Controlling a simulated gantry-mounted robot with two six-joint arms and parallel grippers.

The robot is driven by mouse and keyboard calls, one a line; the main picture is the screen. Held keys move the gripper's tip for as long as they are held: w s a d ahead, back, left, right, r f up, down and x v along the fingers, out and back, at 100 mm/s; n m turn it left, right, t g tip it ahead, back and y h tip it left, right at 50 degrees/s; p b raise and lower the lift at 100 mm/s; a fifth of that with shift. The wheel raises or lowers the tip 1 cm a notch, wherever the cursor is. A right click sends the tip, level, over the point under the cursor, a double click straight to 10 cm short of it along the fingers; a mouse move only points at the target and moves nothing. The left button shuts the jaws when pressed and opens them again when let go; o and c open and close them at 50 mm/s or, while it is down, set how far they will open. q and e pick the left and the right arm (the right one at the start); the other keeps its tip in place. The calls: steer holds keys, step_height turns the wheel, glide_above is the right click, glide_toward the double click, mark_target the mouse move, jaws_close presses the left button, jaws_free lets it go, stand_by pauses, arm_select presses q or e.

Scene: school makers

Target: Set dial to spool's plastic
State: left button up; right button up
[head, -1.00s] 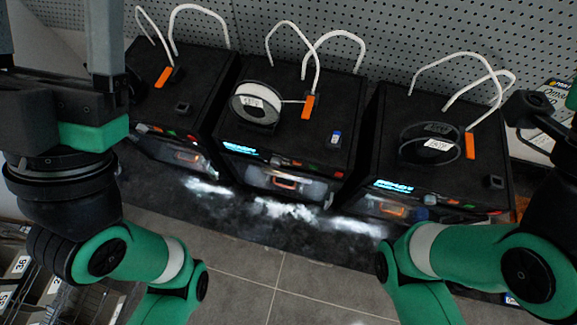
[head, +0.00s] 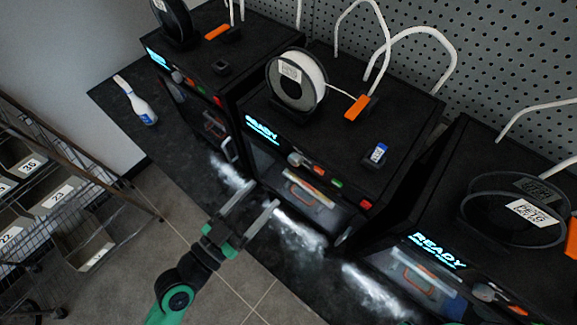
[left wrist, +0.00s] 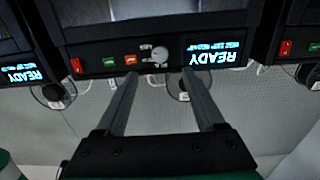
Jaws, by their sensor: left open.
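The middle printer (head: 340,95) carries a spool of white filament (head: 310,72) on top. The spool's label is too small to read for sure. Its front panel has a READY screen (head: 262,130), a grey dial (head: 293,158), and orange, green and red buttons. My left gripper (head: 266,193) is open and empty, in front of and below this panel. In the left wrist view, the panel is upside down and the dial (left wrist: 160,54) shows just beyond and between the open fingertips (left wrist: 160,73), apart from them. The dial's setting cannot be read. My right gripper is out of view.
The right printer (head: 440,200) holds a dark spool labelled PETG (head: 532,213). The left printer (head: 205,45) holds another dark spool (head: 172,20). A rack of numbered bins (head: 60,200) is at left.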

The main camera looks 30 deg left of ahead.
mark_target(292, 163)
arm_select(q)
steer(key=p+x, duration=0.2)
steer(key=x, duration=0.8)
steer(key=shift+w+d, duration=0.1)
steer(key=shift+c, duration=0.3)
jaws_close()
